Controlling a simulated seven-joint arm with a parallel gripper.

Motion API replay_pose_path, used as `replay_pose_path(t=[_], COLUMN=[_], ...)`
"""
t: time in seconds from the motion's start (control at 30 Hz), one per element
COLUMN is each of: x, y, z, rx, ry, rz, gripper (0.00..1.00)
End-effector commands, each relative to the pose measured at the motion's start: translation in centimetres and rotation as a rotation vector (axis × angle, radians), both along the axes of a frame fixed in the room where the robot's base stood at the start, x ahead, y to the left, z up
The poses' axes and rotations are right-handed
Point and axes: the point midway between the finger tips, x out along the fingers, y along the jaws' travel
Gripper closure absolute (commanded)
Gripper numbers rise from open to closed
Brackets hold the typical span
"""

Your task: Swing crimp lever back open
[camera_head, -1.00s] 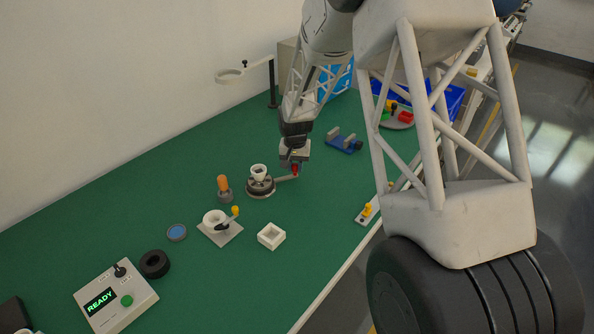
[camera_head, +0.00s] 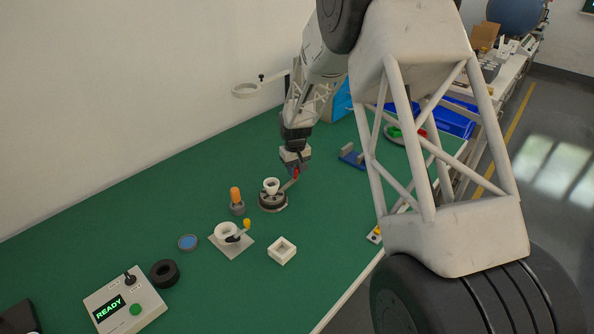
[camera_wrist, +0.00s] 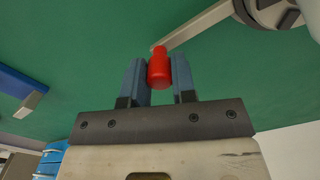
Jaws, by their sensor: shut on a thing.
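The crimp lever (camera_head: 289,186) is a grey bar that sticks out from a dark round base (camera_head: 272,202) with a white cup (camera_head: 271,185) on top. The lever has a red knob (camera_wrist: 160,68) at its end. My gripper (camera_head: 295,170) is shut on this knob, with one blue-grey finger on each side in the wrist view. The lever points toward the upper right of the base in the head view. The wrist view shows the lever arm (camera_wrist: 200,25) running from the knob to the base at the upper right.
A square plate (camera_head: 233,247) with a white ring and a yellow-tipped lever stands nearby. An orange-topped peg (camera_head: 236,198), a white square box (camera_head: 282,250), a black ring (camera_head: 164,273) and a READY panel (camera_head: 125,302) sit around. A blue fixture (camera_head: 352,156) lies beyond my gripper.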

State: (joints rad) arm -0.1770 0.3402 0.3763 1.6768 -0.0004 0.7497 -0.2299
Motion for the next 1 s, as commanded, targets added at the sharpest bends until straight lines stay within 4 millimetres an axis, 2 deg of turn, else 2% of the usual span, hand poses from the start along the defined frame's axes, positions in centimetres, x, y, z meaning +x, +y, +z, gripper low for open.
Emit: replay_pose_path(t=[0.3, 0.33, 0.5, 0.83, 1.0], x=[0.1, 0.1, 0.1, 0.1, 0.1], y=[0.2, 0.2, 0.2, 0.1, 0.1], z=[0.0, 0.0, 0.0, 0.2, 1.1], rx=[0.001, 0.001, 0.001, 0.001, 0.001], ry=[-0.003, -0.003, -0.002, -0.002, -0.003], rz=[0.002, 0.002, 0.001, 0.001, 0.001], gripper=[1.0, 0.72, 0.49, 0.49, 0.49])
